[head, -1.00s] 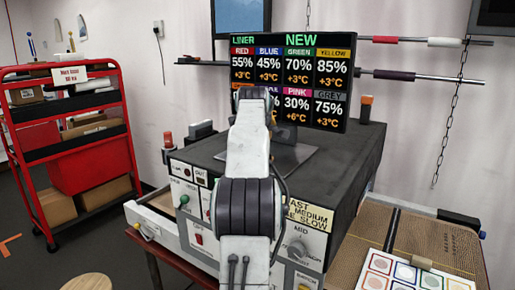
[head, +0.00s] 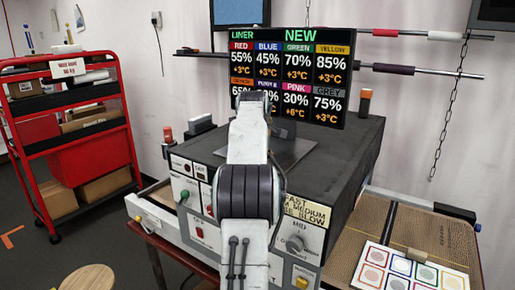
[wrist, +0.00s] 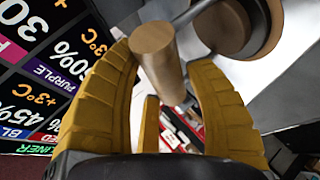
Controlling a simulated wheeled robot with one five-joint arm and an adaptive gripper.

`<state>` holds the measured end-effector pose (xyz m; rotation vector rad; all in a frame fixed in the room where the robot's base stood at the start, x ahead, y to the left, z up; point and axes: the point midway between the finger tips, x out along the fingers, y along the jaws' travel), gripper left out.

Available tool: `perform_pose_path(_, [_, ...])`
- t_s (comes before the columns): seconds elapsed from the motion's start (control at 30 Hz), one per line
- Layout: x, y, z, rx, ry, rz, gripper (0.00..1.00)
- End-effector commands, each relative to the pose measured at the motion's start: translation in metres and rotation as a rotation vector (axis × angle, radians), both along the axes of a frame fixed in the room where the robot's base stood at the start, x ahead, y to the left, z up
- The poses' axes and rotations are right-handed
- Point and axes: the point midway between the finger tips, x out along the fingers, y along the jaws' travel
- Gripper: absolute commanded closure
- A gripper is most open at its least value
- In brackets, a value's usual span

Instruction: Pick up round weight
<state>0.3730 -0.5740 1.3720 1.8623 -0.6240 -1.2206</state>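A brass-coloured round cylinder (wrist: 156,58) shows in the wrist view, just beyond and between my fingertips. It may be the round weight, but I cannot be sure. My gripper (wrist: 163,60) is open, with one yellow finger on each side of the cylinder. I cannot tell whether a finger touches it. A wider brown and dark round piece (wrist: 232,28) lies up and right of it, beside a grey rod. In the head view my own arm covers the middle, and my gripper is hidden behind it.
A dark-topped machine (head: 345,165) with a lit screen (head: 290,76) stands ahead. A red cart (head: 75,190) is at the left, with a round wooden stool top (head: 88,279) in front. A colour swatch card (head: 372,272) lies on the brown surface (head: 440,235) at the right.

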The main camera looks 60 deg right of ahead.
Motion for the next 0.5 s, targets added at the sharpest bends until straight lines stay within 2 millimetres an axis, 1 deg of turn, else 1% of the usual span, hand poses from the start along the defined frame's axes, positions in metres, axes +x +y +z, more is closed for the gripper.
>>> perform_pose_path(0.03, [0.0,0.0001,0.0003,0.0,0.0,0.0,0.57])
perform_pose_path(0.4, [0.0,0.0,0.0001,0.0,0.0,0.0,0.91])
perform_pose_path(0.47, [0.0,0.0001,0.0001,0.0,0.0,0.0,0.96])
perform_pose_path(0.5, [0.0,0.0,0.0044,-0.008,-0.004,0.0,0.96])
